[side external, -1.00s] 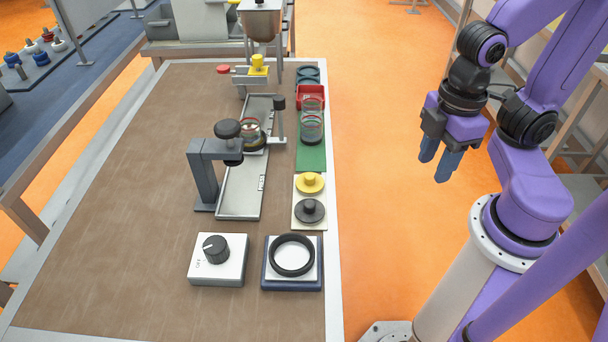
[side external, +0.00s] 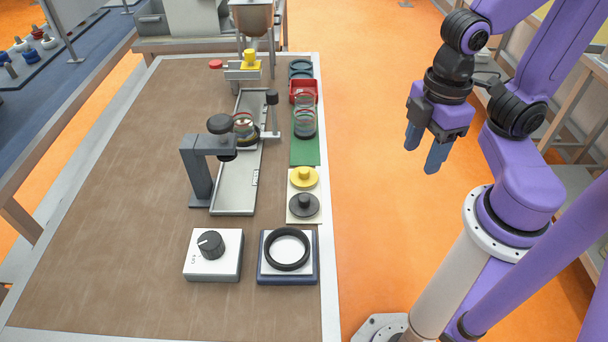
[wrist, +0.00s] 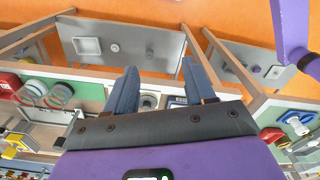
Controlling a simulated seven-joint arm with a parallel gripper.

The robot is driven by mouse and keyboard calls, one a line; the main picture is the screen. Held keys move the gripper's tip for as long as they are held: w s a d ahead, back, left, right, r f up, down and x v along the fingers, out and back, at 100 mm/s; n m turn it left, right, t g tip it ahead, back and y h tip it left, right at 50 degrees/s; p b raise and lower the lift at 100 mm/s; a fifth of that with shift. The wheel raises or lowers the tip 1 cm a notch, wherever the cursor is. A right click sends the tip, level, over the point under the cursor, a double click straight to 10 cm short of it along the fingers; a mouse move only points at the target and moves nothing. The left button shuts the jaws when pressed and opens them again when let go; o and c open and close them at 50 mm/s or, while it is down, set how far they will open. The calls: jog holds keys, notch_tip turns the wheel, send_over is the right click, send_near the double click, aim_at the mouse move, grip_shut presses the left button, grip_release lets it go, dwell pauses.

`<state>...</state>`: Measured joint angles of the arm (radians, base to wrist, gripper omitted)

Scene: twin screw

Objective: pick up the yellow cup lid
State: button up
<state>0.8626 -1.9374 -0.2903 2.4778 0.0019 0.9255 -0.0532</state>
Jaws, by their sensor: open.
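The yellow cup lid (side external: 304,177) is a round disc with a raised knob. It lies on a pale square mat near the table's right edge, just behind a black lid (side external: 304,205) of like shape. My gripper (side external: 420,161) is open and empty, its blue fingers hanging beyond the table's right edge, to the right of the lid and above the orange floor. In the wrist view my gripper (wrist: 161,88) shows two spread fingers with nothing held between them. I cannot make out the yellow lid in the wrist view.
Glass cups (side external: 304,122) stand on a green mat (side external: 304,152) behind the lids, with a red tray (side external: 303,92) farther back. A dark clamp stand (side external: 197,170), a dial box (side external: 213,255) and a black ring on a pad (side external: 288,250) stand nearby. The table's left side is clear.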

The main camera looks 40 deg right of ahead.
jog(key=w+a+r+n, duration=0.3)
jog(key=w+a, duration=0.1)
jog(key=w, duration=0.5)
jog(key=w+a+r+n, duration=0.2)
jog(key=w+a+n, duration=0.15)
jog(key=w, duration=0.55)
send_over(305, 169)
jog(key=f, duration=1.1)
jog(key=shift+s+d+f, duration=0.15)
jog(key=shift+s+f, duration=0.15)
jog(key=shift+f, duration=0.05)
jog(key=shift+w+f, duration=0.15)
jog(key=shift+f, duration=1.2)
jog(key=shift+w+f, duration=0.15)
jog(key=shift+f, duration=1.15)
grip_shut()
